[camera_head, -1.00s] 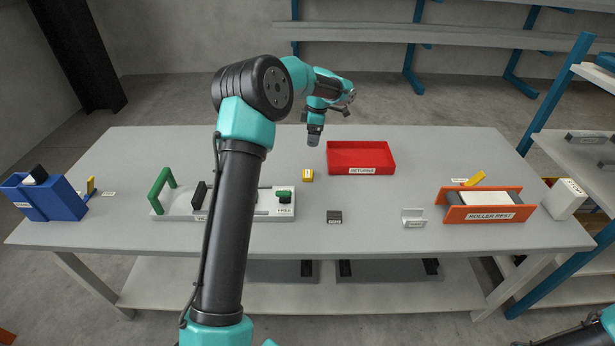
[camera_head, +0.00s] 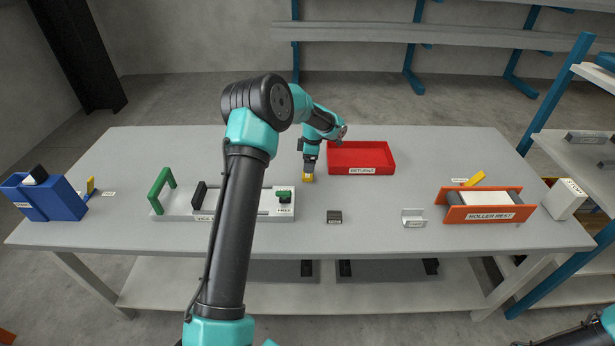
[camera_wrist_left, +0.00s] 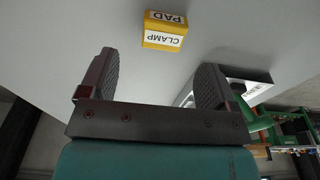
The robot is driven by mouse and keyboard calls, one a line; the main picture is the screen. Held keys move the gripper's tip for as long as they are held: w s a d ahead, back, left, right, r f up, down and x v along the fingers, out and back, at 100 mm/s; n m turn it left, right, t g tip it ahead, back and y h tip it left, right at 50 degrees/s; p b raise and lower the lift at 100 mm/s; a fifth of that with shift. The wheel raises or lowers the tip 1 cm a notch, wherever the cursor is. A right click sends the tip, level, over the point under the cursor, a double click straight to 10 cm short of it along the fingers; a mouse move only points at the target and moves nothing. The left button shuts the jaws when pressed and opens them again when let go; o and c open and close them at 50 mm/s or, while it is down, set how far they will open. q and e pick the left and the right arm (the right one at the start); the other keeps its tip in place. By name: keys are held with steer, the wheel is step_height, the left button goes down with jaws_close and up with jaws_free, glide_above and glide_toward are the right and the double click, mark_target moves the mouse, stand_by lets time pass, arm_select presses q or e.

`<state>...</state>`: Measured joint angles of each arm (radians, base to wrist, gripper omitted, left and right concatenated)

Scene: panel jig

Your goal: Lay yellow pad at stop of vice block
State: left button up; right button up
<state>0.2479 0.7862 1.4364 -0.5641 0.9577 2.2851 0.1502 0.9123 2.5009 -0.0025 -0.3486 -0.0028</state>
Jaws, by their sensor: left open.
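The yellow pad (camera_head: 308,178) lies on the table left of the red tray. In the left wrist view the pad (camera_wrist_left: 165,31) shows a label reading "CLAMP PAD" and sits beyond the fingertips. My left gripper (camera_head: 308,170) is right above the pad in the head view; in the wrist view its two fingers (camera_wrist_left: 158,75) are spread with nothing between them. The vice block (camera_head: 260,213) is the pale base with a green handle at its left end, a black upright jaw and a green knob at right. My left arm hides part of it. My right gripper is not in view.
The red returns tray (camera_head: 361,159) stands just right of the left gripper. A dark small block (camera_head: 334,217), a grey bracket (camera_head: 413,218) and the orange roller rest (camera_head: 487,205) are to the right. A blue bin (camera_head: 43,197) stands at far left.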

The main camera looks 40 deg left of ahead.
mark_target(307, 176)
arm_select(q)
steer(key=shift+f, duration=0.25)
steer(key=shift+s+f, duration=0.15)
steer(key=shift+f, duration=1.15)
steer(key=shift+s+f, duration=0.1)
steer(key=shift+f, duration=1.2)
steer(key=shift+c, duration=0.2)
steer(key=c, duration=1)
steer(key=shift+c, duration=0.2)
steer(key=shift+r, duration=0.1)
